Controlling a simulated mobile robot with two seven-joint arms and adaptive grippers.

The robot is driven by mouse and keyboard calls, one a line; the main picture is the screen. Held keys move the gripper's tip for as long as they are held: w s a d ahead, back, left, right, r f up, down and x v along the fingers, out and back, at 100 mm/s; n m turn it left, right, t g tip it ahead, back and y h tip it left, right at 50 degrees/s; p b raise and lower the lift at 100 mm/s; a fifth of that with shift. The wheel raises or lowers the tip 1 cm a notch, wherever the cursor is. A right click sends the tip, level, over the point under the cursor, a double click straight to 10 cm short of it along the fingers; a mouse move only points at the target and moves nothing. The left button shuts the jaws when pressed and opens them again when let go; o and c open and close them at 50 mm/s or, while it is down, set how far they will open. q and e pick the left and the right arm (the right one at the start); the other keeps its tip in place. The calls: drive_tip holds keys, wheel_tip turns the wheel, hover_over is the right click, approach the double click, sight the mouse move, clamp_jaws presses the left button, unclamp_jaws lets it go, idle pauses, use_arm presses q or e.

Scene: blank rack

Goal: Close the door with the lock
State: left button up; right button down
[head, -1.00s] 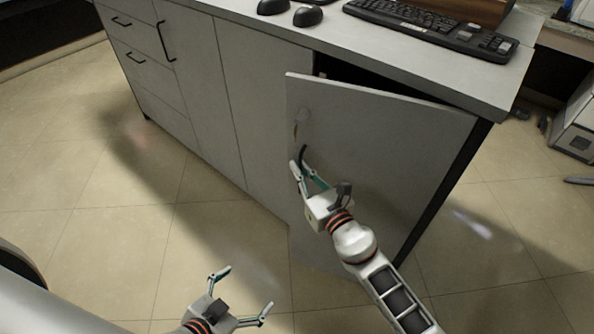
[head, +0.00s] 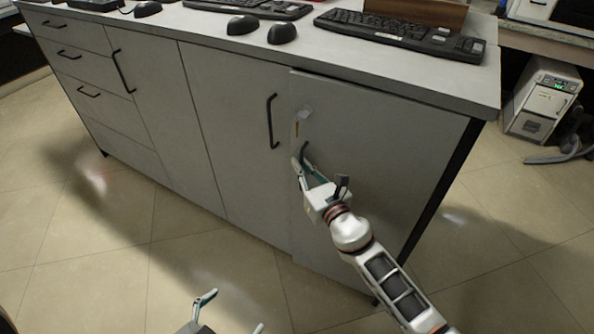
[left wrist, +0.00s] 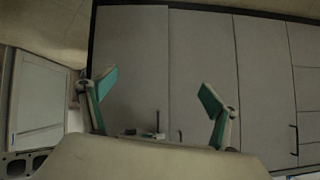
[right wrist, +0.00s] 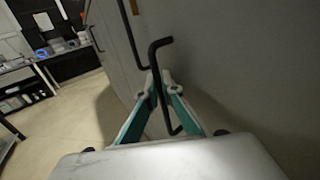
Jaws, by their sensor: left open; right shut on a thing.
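The grey cabinet door (head: 390,165) is at the right end of the cabinet, about flush with its front; I cannot tell if it is fully shut. A small lock piece (head: 303,115) sits near its upper left edge. My right gripper (head: 305,172) is shut on the black door handle (head: 305,153), just below the lock piece. The right wrist view shows the bent handle (right wrist: 155,58) between the fingers (right wrist: 162,92). My left gripper (head: 232,312) is open and empty, low over the floor, apart from the cabinet; its spread fingers show in the left wrist view (left wrist: 158,100).
The adjoining door has a black handle (head: 272,120). Keyboards (head: 400,36) and mice (head: 282,33) lie on the countertop (head: 330,55). A white machine (head: 540,100) stands at the right. The floor (head: 190,250) before the cabinet is clear.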

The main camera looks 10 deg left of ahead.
sight(307, 158)
drive_tip(key=shift+w+d+f, duration=0.25)
drive_tip(key=shift+w+d, duration=0.1)
drive_tip(key=shift+w, duration=0.15)
drive_tip(key=shift+w+d, duration=0.1)
drive_tip(key=shift+w, duration=0.45)
drive_tip(key=shift+w+d+r+b, duration=0.1)
drive_tip(key=shift+w+r+b, duration=0.1)
drive_tip(key=shift+b, duration=0.1)
use_arm(q)
drive_tip(key=shift+d+r, duration=0.2)
drive_tip(key=shift+d, duration=0.1)
drive_tip(key=shift+a, duration=0.1)
use_arm(e)
drive_tip(key=shift+w, duration=0.1)
use_arm(q)
drive_tip(key=shift+f, duration=0.2)
use_arm(e)
drive_tip(key=c, duration=2.5)
unclamp_jaws()
drive_tip(key=shift+c, duration=0.2)
